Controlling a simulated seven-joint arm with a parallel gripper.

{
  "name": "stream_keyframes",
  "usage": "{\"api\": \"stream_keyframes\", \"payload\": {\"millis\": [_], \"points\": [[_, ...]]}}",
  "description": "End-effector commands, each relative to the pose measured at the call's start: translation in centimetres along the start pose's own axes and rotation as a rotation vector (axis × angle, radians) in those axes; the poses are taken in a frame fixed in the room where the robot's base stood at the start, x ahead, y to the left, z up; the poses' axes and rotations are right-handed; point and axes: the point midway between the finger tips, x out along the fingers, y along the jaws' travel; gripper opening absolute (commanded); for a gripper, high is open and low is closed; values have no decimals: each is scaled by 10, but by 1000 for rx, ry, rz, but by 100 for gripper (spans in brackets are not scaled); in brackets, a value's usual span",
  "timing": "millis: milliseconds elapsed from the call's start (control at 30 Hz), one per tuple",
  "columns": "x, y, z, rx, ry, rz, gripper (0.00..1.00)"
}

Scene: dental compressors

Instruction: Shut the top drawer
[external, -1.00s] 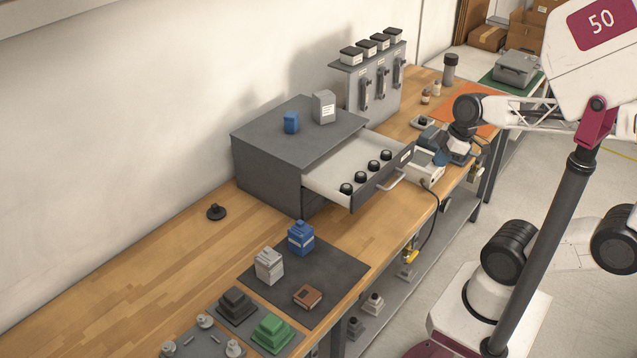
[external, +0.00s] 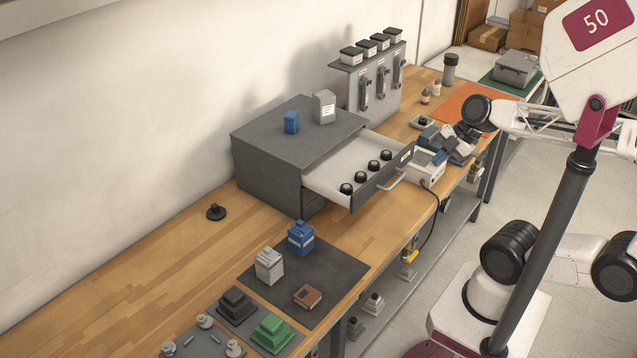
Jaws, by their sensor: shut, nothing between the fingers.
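The top drawer (external: 343,172) is pulled well out of the dark grey cabinet (external: 268,165). Several black round knobs stand inside it in a row. Its grey front carries a pale bar handle (external: 391,181) and a small label. My gripper (external: 440,156) is at the right, just beyond the drawer front and apart from the handle in the picture. It is shut and empty. Its fingertips are small and partly lost against the equipment behind. A lower drawer front shows in part under the open drawer.
A blue container (external: 291,122) and a grey box (external: 323,107) stand on the cabinet. A white device (external: 428,167) sits to the right of the drawer front. A dark mat (external: 330,262) with blue, grey and brown items lies in front. The bench at left is mostly clear.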

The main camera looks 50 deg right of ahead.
Motion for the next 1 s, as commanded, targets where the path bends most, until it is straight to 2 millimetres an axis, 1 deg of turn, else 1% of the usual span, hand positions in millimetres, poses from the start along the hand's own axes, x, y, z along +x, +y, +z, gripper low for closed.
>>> {"api": "stream_keyframes", "payload": {"millis": [267,467,767,1000], "points": [[1,0,0,2,-1,-1,0],[6,0,0,2,0,-2,0],[27,-1,0,1,0,-4,0],[51,-1,0,1,0,-4,0]]}}
